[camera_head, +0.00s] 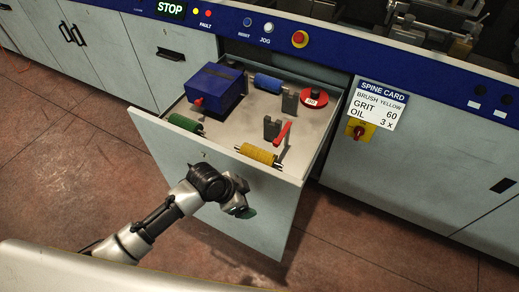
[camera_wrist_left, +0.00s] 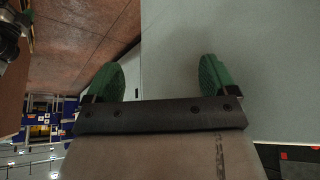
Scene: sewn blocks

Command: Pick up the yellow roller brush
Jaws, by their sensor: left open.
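The yellow roller brush (camera_head: 258,155) lies in the open drawer (camera_head: 225,140), near the drawer's front edge, right of its middle. My left gripper (camera_head: 246,212) is outside the drawer, in front of and below the yellow brush, by the drawer's front panel. In the left wrist view, its two green fingertips (camera_wrist_left: 160,78) are spread apart with nothing between them, against the pale panel. The yellow brush does not show in the left wrist view. My right gripper is not in view.
The drawer also holds a green roller (camera_head: 186,123), a blue roller (camera_head: 269,83), a blue box (camera_head: 215,88), a red round tin (camera_head: 314,98) and a red-handled tool (camera_head: 282,133).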

